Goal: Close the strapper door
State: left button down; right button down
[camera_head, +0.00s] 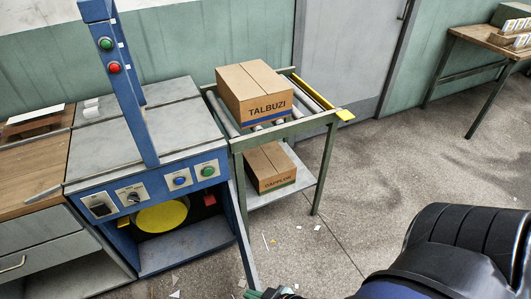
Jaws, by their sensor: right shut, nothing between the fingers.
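The blue strapper (150,165) stands at the left, with a grey top, an upright arch and a control panel. Its lower compartment is open to view and shows a yellow reel (161,216) inside. The strapper door (244,235) appears as a narrow panel at the compartment's right side, swung out toward me and seen almost edge-on. My right gripper (270,294) is at the bottom edge of the picture, just right of the door's lower end, partly cut off. It is shut and empty; I cannot tell whether it touches the door. My left gripper is out of view.
A green roller table (323,160) right of the strapper carries a carton (252,93), with another carton (269,167) on its shelf. A wooden bench with drawers (30,237) adjoins the strapper's left. Scraps litter the floor. Open floor (400,170) lies to the right.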

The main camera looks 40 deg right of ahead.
aim_at(253, 262)
jog(key=k+l, duration=0.15)
jog(key=l, duration=0.2)
jog(key=k+l, duration=0.1)
jog(key=l, duration=0.3)
jog(key=k+l, duration=0.15)
jog(key=l, duration=0.2)
jog(key=k+l, duration=0.1)
jog(key=l, duration=0.25)
